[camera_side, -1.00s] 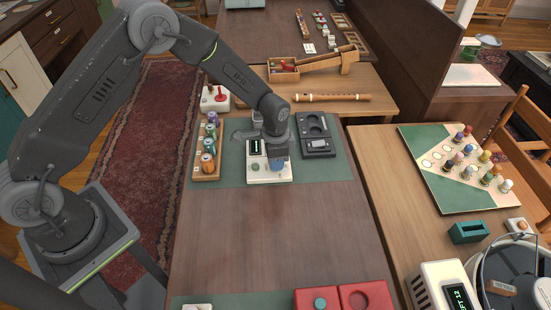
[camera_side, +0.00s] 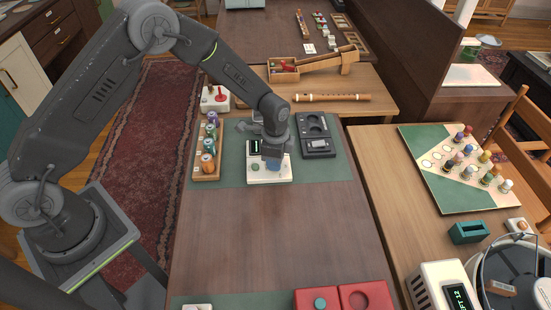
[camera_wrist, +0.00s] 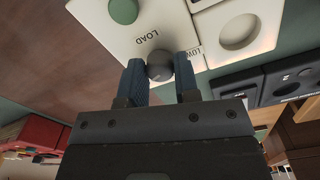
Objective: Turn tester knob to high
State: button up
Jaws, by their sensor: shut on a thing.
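The tester (camera_side: 256,179) is a white box on the green mat, with a small dark display and a green button (camera_side: 255,167). In the wrist view its white face (camera_wrist: 105,35) shows the green button (camera_wrist: 124,11), the word LOAD and another label partly hidden beside the knob. The dark grey round knob (camera_wrist: 160,64) sits between the blue fingertips of my gripper (camera_wrist: 160,72), which is shut on it. In the side view my gripper (camera_side: 273,163) reaches down over the tester's right part and hides the knob. I cannot read the knob's setting.
A wooden rack of several colored cans (camera_side: 207,150) stands close left of the tester. A black tray-like device (camera_side: 318,147) is close on the right. The table's middle (camera_side: 270,230) is clear.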

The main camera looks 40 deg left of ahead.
jog(key=o, duration=0.9)
notch_tip(320, 180, up, 14)
jog(key=shift+f, duration=0.1)
dwell(0.3)
jog(key=s+a+r+n+t, duration=0.35)
jog(key=s+r+n, duration=0.25)
jog(key=s+r, duration=0.7)
jog(key=s+a+r+n, duration=0.1)
jog(key=s+n, duration=0.1)
jog(key=s, duration=0.2)
jog(key=s+a+r+n+t, duration=0.1)
jog(key=s+r+n, duration=0.1)
jog(key=s, duration=0.3)
jog(key=s+a+r+n+t, duration=0.1)
jog(key=s+n, duration=0.1)
jog(key=s, duration=0.2)
jog(key=shift+s+r, duration=0.2)
jog(key=shift+s, duration=0.05)
